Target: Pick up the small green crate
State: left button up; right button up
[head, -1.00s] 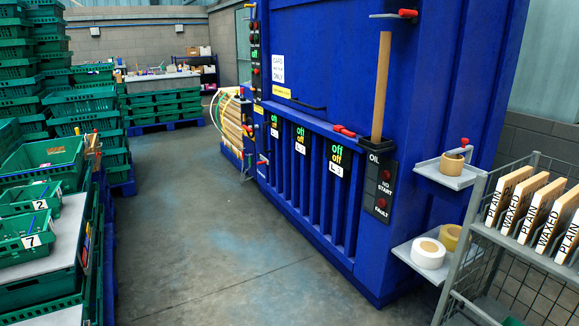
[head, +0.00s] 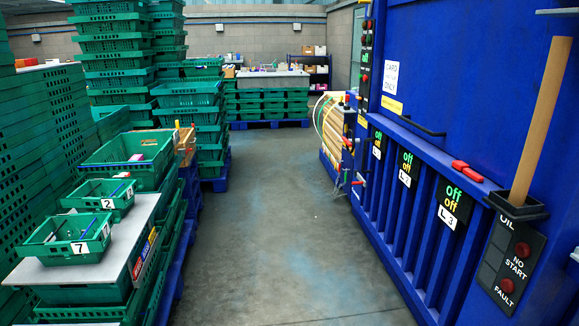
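Two small green crates stand on a grey board at the left in the head view. The nearer small green crate (head: 40,243) has a white label reading 7 and holds a thin blue item. The other small green crate (head: 75,199), just behind it, has a label reading 2. A larger green crate (head: 160,180) stands behind them. The grey board (head: 124,232) lies on top of stacked green crates. Neither of my grippers shows in this view.
Tall stacks of green crates (head: 45,130) line the left side.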

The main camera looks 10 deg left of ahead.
aim_at(124, 199)
jog(key=i+j+u, duration=0.1)
jog(key=i+u, duration=0.25)
jog(key=i, duration=0.35)
jog(key=i+l+u, duration=0.1)
jog(key=i+u, duration=0.25)
jog(key=i, duration=0.4)
jog(key=i+u, duration=0.4)
jog(key=i+l+u, duration=0.35)
jog(key=i, duration=0.25)
jog(key=i+u, duration=0.35)
jog(key=i+l+u, duration=0.2)
jog(key=u, duration=0.2)
jog(key=i, duration=0.05)
